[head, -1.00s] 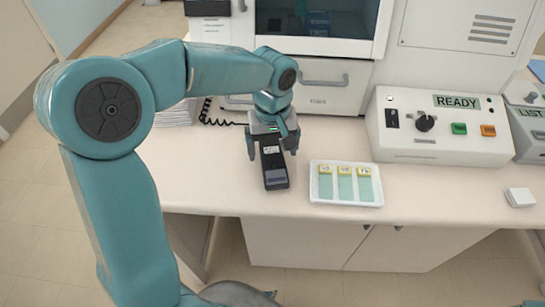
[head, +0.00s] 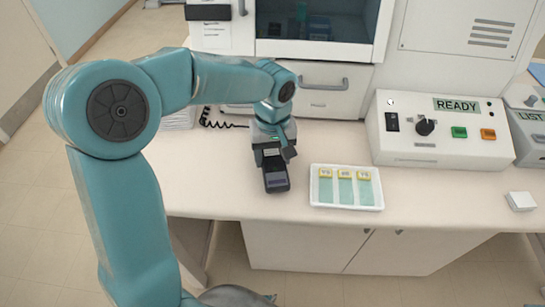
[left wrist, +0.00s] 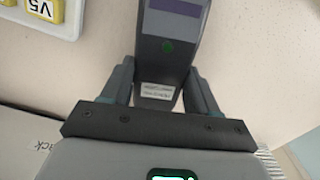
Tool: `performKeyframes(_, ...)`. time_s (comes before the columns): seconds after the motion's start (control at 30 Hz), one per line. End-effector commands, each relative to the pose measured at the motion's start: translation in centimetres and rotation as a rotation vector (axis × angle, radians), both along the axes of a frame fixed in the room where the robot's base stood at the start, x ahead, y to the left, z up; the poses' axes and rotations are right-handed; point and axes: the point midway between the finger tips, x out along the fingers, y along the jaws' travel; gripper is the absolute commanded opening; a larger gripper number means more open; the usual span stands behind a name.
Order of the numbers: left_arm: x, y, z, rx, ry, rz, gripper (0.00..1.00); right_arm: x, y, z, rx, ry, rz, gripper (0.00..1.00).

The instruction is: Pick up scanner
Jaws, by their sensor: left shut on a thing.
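The scanner (head: 276,180) is a dark handheld device with a greyish-purple panel, at the counter's front, left of the slide tray. My left gripper (head: 270,157) reaches it from behind and above, and is shut on it. In the left wrist view the scanner (left wrist: 170,45) lies between the two fingers (left wrist: 158,85), with a white label near the gripper and a green mark on it. I cannot tell whether the scanner still touches the counter. My right gripper is not in view.
A white tray (head: 346,205) with several yellow-labelled slides sits just right of the scanner. A control box (head: 440,145) reading READY stands farther right. A small white block (head: 521,201) lies at the right front. A coiled black cord (head: 222,122) lies behind left. The counter (head: 450,200) is clear between tray and block.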

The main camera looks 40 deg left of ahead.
Motion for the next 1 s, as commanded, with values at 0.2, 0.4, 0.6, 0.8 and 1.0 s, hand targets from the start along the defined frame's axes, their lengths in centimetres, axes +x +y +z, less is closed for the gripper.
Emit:
performKeyframes(0.2, 0.1, 0.0, 3.5, -0.001, -0.008, 0.001, 0.23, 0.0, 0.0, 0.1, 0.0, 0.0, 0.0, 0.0)
performKeyframes(0.4, 0.1, 0.0, 9.7, -0.002, -0.008, 0.0, 0.23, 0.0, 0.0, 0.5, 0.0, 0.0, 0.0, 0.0)
performKeyframes(0.6, 0.1, -0.1, 15.5, -0.001, -0.006, 0.0, 0.23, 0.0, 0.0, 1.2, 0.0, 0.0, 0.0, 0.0)
performKeyframes(0.8, 0.1, -0.1, 18.7, -0.001, -0.002, -0.001, 0.23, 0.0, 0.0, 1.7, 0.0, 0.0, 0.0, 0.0)
performKeyframes(1.0, 0.5, -0.6, 19.2, 0.0, 0.001, -0.001, 0.23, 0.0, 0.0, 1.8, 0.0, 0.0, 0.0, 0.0)
